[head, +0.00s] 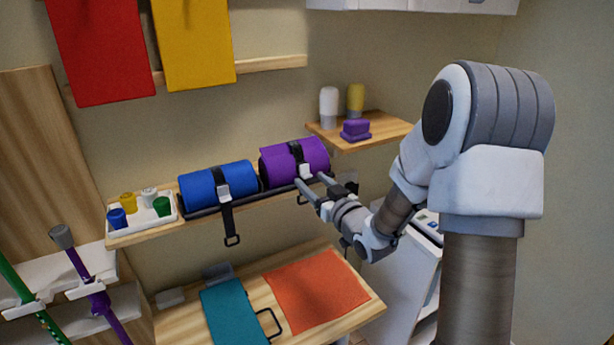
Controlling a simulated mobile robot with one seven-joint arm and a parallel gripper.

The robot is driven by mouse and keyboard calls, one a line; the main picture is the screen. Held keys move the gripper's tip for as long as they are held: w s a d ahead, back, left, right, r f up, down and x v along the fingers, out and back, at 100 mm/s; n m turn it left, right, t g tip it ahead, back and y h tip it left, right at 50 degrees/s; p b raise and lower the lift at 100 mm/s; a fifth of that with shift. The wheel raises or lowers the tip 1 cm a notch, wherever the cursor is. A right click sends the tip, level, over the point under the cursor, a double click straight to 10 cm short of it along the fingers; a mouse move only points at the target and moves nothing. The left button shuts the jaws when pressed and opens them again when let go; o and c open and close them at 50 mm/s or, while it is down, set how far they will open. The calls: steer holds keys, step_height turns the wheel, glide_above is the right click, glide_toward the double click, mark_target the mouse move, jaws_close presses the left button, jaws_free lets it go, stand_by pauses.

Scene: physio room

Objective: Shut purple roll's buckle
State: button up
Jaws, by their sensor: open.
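The purple roll (279,170) lies on a wooden wall shelf, right of the blue roll. A black strap (296,150) runs over it, with a pale buckle (305,171) low on its front. My gripper (311,180) is open, coming from the lower right, its two fingertips just in front of and below the buckle, one on either side of it in the picture. Nothing shows between the fingers. I cannot tell whether they touch the roll or whether the buckle is latched. Any strap end below the buckle is hidden or hard to make out behind my gripper.
The blue roll (205,188) has its own buckle (223,192) and a hanging strap (229,220) with a ring. A tray of small coloured pots (168,217) stands left. A corner shelf (375,134) holds bottles and a purple block. A lower table (365,306) carries orange and teal sheets.

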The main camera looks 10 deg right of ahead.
steer(key=shift+w+a, duration=0.1)
steer(key=shift+w, duration=0.2)
jaws_close()
stand_by(0.4)
